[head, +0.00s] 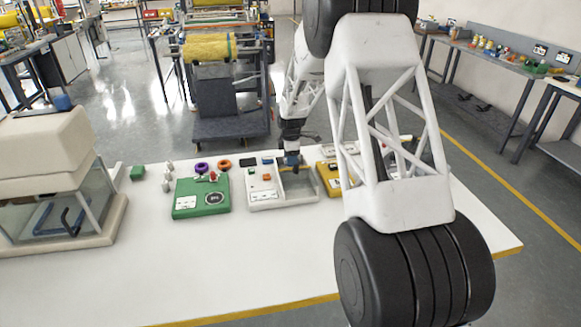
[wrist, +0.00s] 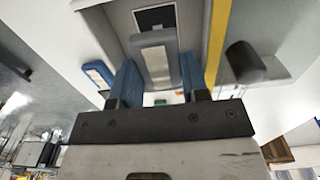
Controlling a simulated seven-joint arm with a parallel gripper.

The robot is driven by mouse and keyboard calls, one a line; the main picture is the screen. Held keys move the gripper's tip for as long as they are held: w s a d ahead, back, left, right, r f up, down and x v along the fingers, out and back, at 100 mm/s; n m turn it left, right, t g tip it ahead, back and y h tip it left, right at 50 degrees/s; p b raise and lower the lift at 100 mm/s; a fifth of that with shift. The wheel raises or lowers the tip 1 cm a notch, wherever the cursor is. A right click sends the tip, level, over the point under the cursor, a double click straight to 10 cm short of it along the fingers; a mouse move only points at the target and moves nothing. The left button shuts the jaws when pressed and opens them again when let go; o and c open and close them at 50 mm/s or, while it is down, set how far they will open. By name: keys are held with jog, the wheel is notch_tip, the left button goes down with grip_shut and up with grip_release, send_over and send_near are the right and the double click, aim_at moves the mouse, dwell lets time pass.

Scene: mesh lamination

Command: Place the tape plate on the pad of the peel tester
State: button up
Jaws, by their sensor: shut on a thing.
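My gripper shows in the wrist view (wrist: 158,85) with its two blue fingers closed on a grey piece with a pale strip, which looks like the tape plate (wrist: 155,62). In the head view my gripper (head: 292,160) is small and points down at the back of a pale grey device with a shallow open bay (head: 262,196). The held plate is too small to make out there. I cannot tell for sure which device is the peel tester, nor whether the plate touches anything. The pad is not clearly seen.
A green device (head: 202,207) stands left of the grey one, and a yellow one (head: 328,168) stands right, partly behind my arm. Purple (head: 201,168) and orange (head: 225,164) rings lie behind. A glass-sided machine (head: 60,190) fills the left. The white table's front (head: 240,275) is clear.

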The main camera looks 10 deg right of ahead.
jog(key=shift+f, duration=0.1)
jog(key=shift+f, duration=1.85)
jog(key=shift+f, duration=0.15)
jog(key=o, duration=0.6)
jog(key=shift+o, duration=0.2)
notch_tip(320, 180, up, 12)
jog(key=shift+r, duration=0.2)
